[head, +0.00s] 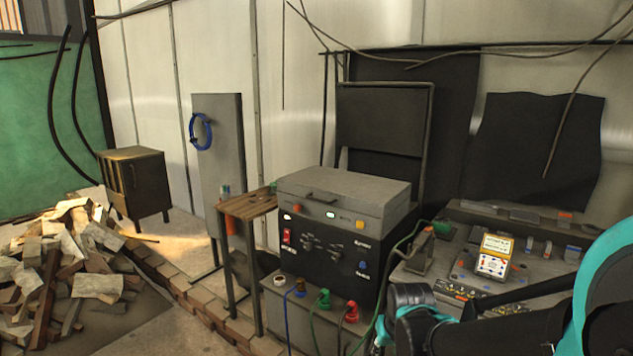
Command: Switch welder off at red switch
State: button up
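My teal and black arm comes in from the lower right. My gripper (405,312), at its dark end, is low in the picture, to the right of and below the welder front, apart from the switch. Its fingers are not clear, so I cannot tell whether it is open or shut.
A grey cabinet (272,308) with cable plugs stands under the welder. A small wooden stand (247,204) is just left of it. A cluttered workbench (450,262) with a yellow meter (494,257) is at the right. Piled wood (65,255) lies far left. A green cable hangs near my gripper.

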aim_at(286, 239)
jog(key=i+j, duration=0.15)
jog(key=j, duration=0.25)
jog(key=i+j+z, duration=0.1)
jog(key=j, duration=0.25)
jog(key=i+j, duration=0.2)
jog(key=j, duration=0.2)
jog(key=i+j+z, duration=0.1)
jog(key=j, duration=0.25)
jog(key=i+j, duration=0.15)
jog(key=j, duration=0.25)
jog(key=i+j, duration=0.1)
jog(key=j, duration=0.3)
jog(key=z, duration=0.05)
